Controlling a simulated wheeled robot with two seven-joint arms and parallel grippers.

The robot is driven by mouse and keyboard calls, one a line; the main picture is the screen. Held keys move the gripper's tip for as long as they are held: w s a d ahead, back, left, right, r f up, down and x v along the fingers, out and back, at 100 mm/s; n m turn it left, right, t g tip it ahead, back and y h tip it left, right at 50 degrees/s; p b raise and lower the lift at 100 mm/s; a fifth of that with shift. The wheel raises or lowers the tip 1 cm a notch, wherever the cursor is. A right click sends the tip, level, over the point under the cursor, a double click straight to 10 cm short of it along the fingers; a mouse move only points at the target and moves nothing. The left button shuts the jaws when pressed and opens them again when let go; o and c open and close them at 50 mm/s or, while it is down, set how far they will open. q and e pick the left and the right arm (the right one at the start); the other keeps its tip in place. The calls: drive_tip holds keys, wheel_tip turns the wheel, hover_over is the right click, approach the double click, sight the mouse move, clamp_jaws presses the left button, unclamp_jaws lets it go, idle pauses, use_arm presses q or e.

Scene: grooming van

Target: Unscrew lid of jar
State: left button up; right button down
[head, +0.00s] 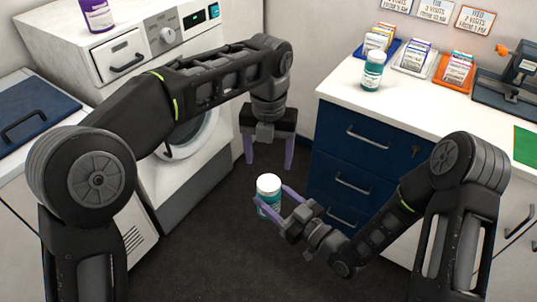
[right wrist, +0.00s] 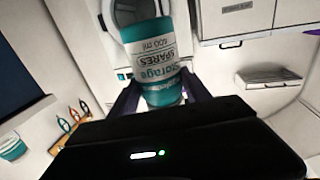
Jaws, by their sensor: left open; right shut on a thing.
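The jar (head: 268,197) is teal with a pale label and a white lid (head: 268,182) on top. My right gripper (head: 274,198) is shut on the jar's body and holds it roughly upright in the air, above the dark floor.
A white counter (head: 335,84) over blue drawers (head: 365,150) stands on the right, holding another teal jar (head: 373,71) and several small trays. A washing machine (head: 190,165) stands at the left, with a purple bottle (head: 97,14) on top. Dark floor (head: 225,240) lies between.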

sight(269, 182)
use_arm(q)
drive_tip(key=shift+f, duration=0.1)
drive_tip(key=shift+f, duration=3.9)
drive_tip(key=shift+c, duration=0.2)
